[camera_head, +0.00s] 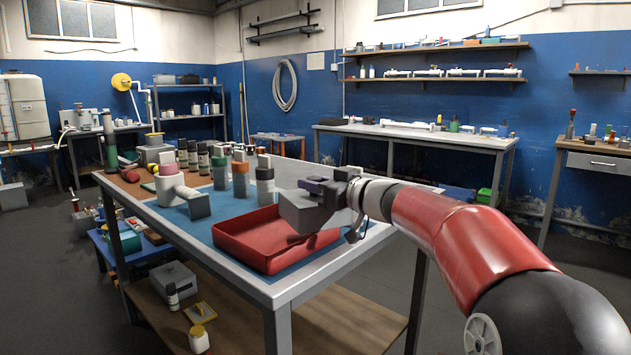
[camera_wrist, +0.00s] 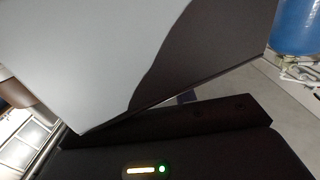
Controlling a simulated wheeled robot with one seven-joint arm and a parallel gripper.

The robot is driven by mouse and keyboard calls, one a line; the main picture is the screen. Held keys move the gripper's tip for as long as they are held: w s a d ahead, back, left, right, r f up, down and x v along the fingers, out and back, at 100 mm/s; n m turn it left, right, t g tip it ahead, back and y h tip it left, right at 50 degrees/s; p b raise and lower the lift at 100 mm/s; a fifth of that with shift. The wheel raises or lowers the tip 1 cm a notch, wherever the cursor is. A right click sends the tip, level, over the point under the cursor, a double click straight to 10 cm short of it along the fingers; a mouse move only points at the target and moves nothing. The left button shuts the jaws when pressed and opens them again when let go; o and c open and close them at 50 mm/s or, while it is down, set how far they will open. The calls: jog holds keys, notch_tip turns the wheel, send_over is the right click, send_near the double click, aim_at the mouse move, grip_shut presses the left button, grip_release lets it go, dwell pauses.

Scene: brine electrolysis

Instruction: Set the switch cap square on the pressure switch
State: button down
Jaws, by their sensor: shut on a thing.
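My gripper (camera_head: 327,196) is shut on a grey box-shaped piece, which I take for the switch cap (camera_head: 298,213). It is over the right part of the red tray and looks tilted. In the wrist view the cap (camera_wrist: 90,50) fills the upper left, close to the camera, half in shadow. The fingertips are mostly hidden. A white fitting with a pink top and a grey block (camera_head: 178,187) stands on the left of the bench; it may be the pressure switch, but I cannot tell.
The red tray (camera_head: 252,258) sits on the blue mat (camera_head: 226,213) near the bench's front corner. Several bottles with dark, green and orange bands (camera_head: 240,178) stand behind it.

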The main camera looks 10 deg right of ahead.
jog(key=c, duration=1.1)
grip_release()
jog(key=shift+r, duration=0.3)
jog(key=v, duration=1.2)
jog(key=shift+r, duration=0.25)
